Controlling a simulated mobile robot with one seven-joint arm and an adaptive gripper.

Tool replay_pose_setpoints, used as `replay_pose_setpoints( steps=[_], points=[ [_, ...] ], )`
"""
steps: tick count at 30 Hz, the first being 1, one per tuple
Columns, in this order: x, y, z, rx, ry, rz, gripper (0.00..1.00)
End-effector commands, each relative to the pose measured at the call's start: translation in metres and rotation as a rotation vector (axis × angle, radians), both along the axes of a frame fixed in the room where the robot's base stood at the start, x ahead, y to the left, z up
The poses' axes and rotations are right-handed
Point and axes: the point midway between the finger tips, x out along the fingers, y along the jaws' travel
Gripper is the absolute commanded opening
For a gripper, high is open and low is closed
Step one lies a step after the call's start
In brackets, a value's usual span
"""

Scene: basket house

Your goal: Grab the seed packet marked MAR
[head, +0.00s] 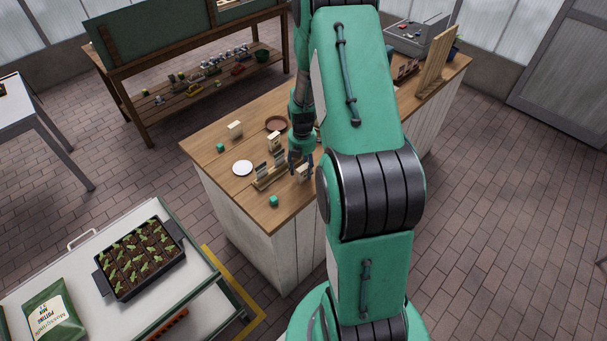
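Several small pale packets stand on the wooden counter (225,165). One packet (235,129) is at the back left and another (274,141) is near the middle. Two more, a left one (262,168) and a right one (279,157), stand in a small wooden holder (268,181). A further packet (302,174) is right at my gripper. The print is too small to read, so I cannot tell which is marked MAR. My gripper (301,166) points down over the counter with its dark fingers apart. I cannot tell whether they touch the packet there.
A white plate (242,168), a brown dish (276,123) and green cubes (273,201) lie on the counter. My arm hides part of its right side. A wooden board (437,62) stands at its far right. A seedling tray (140,259) is on the front-left cart.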

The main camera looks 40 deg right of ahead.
Motion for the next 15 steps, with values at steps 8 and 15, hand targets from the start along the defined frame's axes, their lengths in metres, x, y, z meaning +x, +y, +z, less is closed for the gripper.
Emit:
replay_pose_setpoints(
  steps=[8, 15],
  points=[
    [0.0000, 0.0000, 0.0000, 0.000, 0.000, 0.000, 0.12],
    [0.0000, 0.0000, 0.0002, 0.000, 0.000, 0.000, 0.12]
  ],
)
